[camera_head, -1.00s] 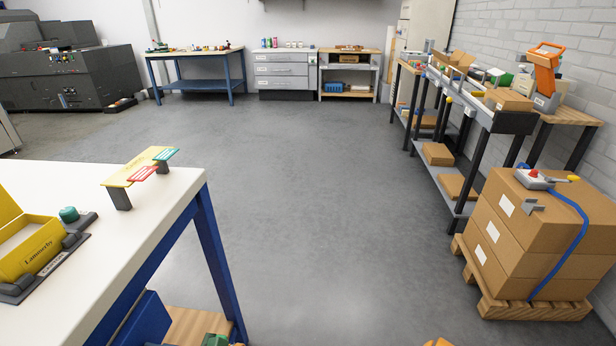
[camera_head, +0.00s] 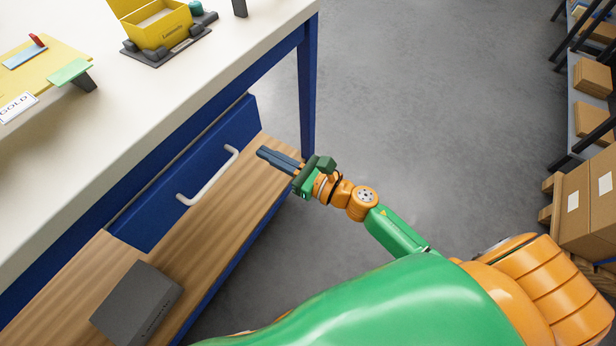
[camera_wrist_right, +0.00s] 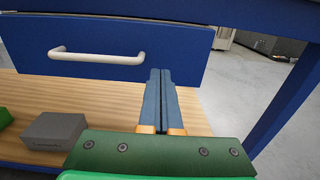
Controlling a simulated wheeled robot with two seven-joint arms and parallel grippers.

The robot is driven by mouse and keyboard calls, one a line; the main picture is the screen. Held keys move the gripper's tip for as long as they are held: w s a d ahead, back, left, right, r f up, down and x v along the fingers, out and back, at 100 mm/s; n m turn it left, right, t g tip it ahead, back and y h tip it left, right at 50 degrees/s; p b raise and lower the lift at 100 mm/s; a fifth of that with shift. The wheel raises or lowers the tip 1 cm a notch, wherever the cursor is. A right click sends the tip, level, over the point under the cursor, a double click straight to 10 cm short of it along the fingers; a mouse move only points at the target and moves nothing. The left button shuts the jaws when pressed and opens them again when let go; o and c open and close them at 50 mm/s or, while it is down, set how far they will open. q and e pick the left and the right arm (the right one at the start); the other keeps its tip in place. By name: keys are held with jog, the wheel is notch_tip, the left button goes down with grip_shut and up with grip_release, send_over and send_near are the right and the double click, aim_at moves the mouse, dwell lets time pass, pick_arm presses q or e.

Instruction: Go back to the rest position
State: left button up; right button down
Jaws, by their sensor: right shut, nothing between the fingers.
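My right gripper (camera_head: 279,160) is shut and empty in the head view. It is beside the workbench, in front of the blue drawer (camera_head: 238,122) and to the right of its pale handle (camera_head: 212,178). In the right wrist view the gripper (camera_wrist_right: 161,75) shows its two dark fingers together, pointing toward the right part of the drawer (camera_wrist_right: 110,66); the handle (camera_wrist_right: 97,56) is to their left. I cannot tell whether the fingertips touch the drawer. My left gripper is not in view.
The white benchtop (camera_head: 185,95) holds an open yellow box (camera_head: 166,30) and a yellow board (camera_head: 38,62). A grey box (camera_head: 137,303) lies on the wooden lower shelf (camera_head: 205,265). A blue leg (camera_head: 307,95) stands near the gripper. Grey floor (camera_head: 440,110) is open to the right, before stacked cartons (camera_head: 590,205).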

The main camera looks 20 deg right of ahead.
jog(key=b+v, duration=0.1)
jog(key=v, duration=0.7)
jog(key=d+f+m+h, duration=0.3)
jog(key=f+m, duration=0.4)
jog(key=d+f+m+h, duration=0.3)
jog(key=f+m, duration=0.4)
jog(key=m, duration=0.1)
jog(key=s+d+f+m+g+h, duration=0.2)
jog(key=s+f+m+g, duration=0.2)
jog(key=s+f+m, duration=0.35)
jog(key=s+d+f+m+g+h, duration=0.15)
jog(key=s+f+m+g, duration=0.3)
jog(key=f+m, duration=0.55)
jog(key=s+a+f+m+g+h, duration=0.15)
jog(key=s+f+m, duration=0.25)
jog(key=s, duration=0.4)
jog(key=s+a+f+m+g, duration=0.1)
jog(key=s+f+m+g, duration=0.25)
jog(key=s, duration=0.35)
notch_tip(320, 180, up, 15)
jog(key=s+p, duration=0.1)
jog(key=p, duration=1.4)
jog(key=shift+s+m, duration=0.2)
jog(key=shift+m, duration=0.2)
jog(key=shift+a, duration=0.15)
